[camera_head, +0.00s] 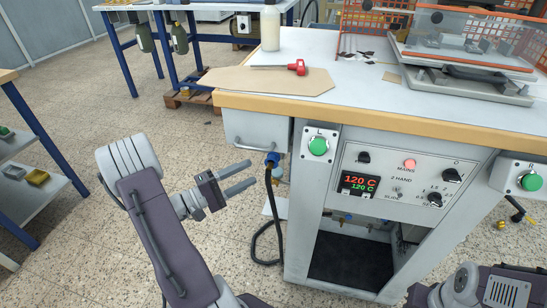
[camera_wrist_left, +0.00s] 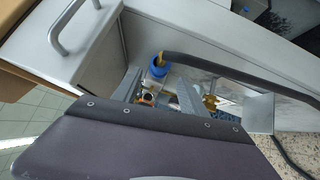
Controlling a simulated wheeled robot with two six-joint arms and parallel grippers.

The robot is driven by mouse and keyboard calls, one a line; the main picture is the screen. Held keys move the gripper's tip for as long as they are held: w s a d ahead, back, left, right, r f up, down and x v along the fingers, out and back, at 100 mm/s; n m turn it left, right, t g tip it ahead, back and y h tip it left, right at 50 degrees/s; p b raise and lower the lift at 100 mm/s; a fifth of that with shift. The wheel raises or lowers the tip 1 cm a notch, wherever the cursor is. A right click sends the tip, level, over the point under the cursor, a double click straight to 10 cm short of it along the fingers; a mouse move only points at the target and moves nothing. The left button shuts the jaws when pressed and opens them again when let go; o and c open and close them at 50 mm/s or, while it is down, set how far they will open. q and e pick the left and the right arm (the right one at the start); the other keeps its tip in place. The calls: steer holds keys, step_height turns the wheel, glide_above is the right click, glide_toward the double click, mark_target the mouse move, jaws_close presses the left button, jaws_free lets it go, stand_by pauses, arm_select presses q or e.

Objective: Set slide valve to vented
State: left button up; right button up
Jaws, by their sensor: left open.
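A blue fitting (camera_head: 272,158) with a black hose sits on the side of the grey press cabinet, below the bench top. Small brass-coloured parts (camera_head: 279,174) show just under it, and the fitting also shows in the left wrist view (camera_wrist_left: 158,67). Metal and orange parts (camera_wrist_left: 148,98) lie below it there, partly hidden by my arm; I cannot tell which is the slide valve or its position. My left gripper (camera_head: 253,174) is open and empty, its fingers pointing at these parts from the left. In the left wrist view, its fingers (camera_wrist_left: 156,92) stand either side of them.
The black hose (camera_head: 268,215) hangs down to the floor beside the cabinet. A drawer box (camera_head: 255,130) sits above the fitting. The control panel (camera_head: 400,178) and green button (camera_head: 318,146) are to the right. Floor left of the cabinet is free.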

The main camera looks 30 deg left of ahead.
mark_target(268, 163)
arm_select(q)
steer(key=b+x, duration=0.2)
steer(key=x, duration=0.7)
steer(key=shift+d, duration=0.1)
jaws_close()
